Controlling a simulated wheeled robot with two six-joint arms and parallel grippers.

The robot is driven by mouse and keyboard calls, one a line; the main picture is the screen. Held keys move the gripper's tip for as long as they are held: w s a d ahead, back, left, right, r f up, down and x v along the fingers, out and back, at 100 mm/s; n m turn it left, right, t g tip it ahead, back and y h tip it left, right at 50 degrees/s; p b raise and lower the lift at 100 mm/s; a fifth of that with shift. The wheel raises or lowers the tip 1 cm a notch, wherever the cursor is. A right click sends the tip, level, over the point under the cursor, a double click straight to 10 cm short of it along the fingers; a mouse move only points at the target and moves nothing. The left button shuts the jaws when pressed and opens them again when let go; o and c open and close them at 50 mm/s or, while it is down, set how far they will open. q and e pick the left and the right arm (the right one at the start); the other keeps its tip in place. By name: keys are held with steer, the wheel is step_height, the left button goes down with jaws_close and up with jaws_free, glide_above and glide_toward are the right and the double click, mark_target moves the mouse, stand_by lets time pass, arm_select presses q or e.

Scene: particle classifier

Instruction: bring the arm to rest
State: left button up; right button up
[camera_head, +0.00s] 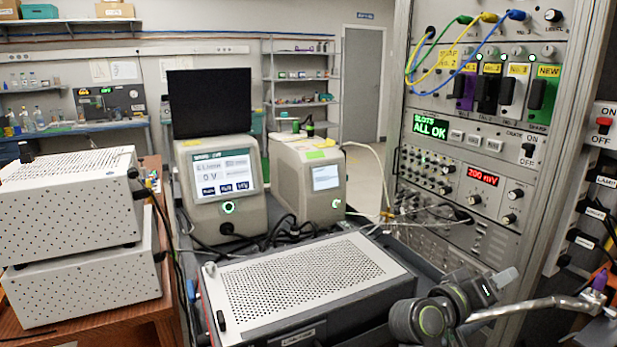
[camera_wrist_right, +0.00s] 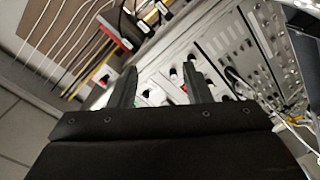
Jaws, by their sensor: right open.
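My right arm (camera_head: 440,308) shows at the lower right of the head view, dark grey and folded, in front of the instrument rack (camera_head: 455,205). In the right wrist view my right gripper (camera_wrist_right: 160,82) is open. Its two black fingers stand apart with nothing held between them. Beyond the fingertips is a tilted view of a light panel with small dark and red parts; I cannot tell its distance. My left gripper is not in view.
A perforated-top metal box (camera_head: 310,275) lies left of my right arm. Two instruments with screens (camera_head: 222,195) stand behind it. White perforated boxes (camera_head: 75,200) are stacked at left. Blue, green and yellow cables loop at the rack's top. A metal rod (camera_head: 540,304) shows at lower right.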

steer(key=s+d+f+y, duration=0.1)
steer(key=s+f+y, duration=0.1)
steer(key=s+f, duration=0.35)
steer(key=s+d+f+n+g+y, duration=0.1)
steer(key=s+f+y, duration=0.2)
steer(key=f, duration=0.5)
steer(key=s+d+f+y, duration=0.1)
steer(key=s+f+y, duration=0.1)
steer(key=s+f, duration=0.35)
steer(key=s+a+f+g+y, duration=0.1)
steer(key=s+a+f+y, duration=0.1)
steer(key=s+f+y, duration=0.3)
steer(key=s+a+f+n+g, duration=0.1)
steer(key=s+a+f, duration=0.1)
steer(key=s, duration=0.6)
steer(key=s+a+f+g+y, duration=0.1)
steer(key=s+a+f+y, duration=0.1)
steer(key=s+f+y, duration=0.3)
step_height(320, 180, down, 21)
steer(key=d+g+h, duration=0.1)
steer(key=h, duration=0.1)
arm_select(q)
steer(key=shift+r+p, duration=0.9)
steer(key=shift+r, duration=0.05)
arm_select(e)
steer(key=s+f+g, duration=0.1)
steer(key=s+f, duration=1.5)
steer(key=shift+a+g, duration=0.3)
steer(key=shift+a, duration=0.15)
